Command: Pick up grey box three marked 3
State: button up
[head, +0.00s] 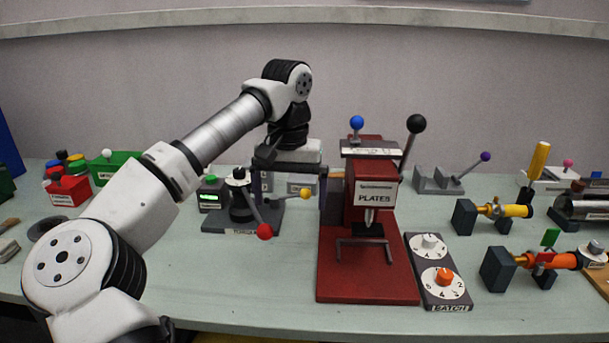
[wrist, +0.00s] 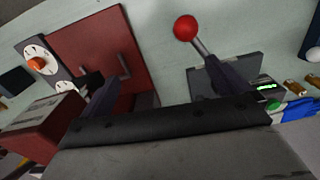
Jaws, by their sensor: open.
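My gripper (head: 295,190) hangs at the back middle of the bench, between the torque stand and the red plates press. Its fingers are spread wide, pointing down, and nothing is visibly held. Grey box-like shapes (head: 279,184) show between and behind the fingers in the head view, partly covered by them. I cannot read a 3 on any of them, so I cannot tell which is grey box three. In the wrist view the open fingers (wrist: 165,90) show, and no grey box can be made out.
The red press (head: 365,275) with its black-knobbed lever stands close right. The torque stand (head: 240,212) with a red-balled lever (head: 265,231) is close left and front. A dial panel (head: 440,270), a purple-knobbed lever block (head: 440,180) and tube fixtures fill the right. The front left bench is clear.

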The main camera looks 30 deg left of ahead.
aim_at(296, 181)
jog(key=i+j, duration=0.35)
jog(key=i, duration=0.15)
jog(key=i+j, duration=0.35)
jog(key=i, duration=0.15)
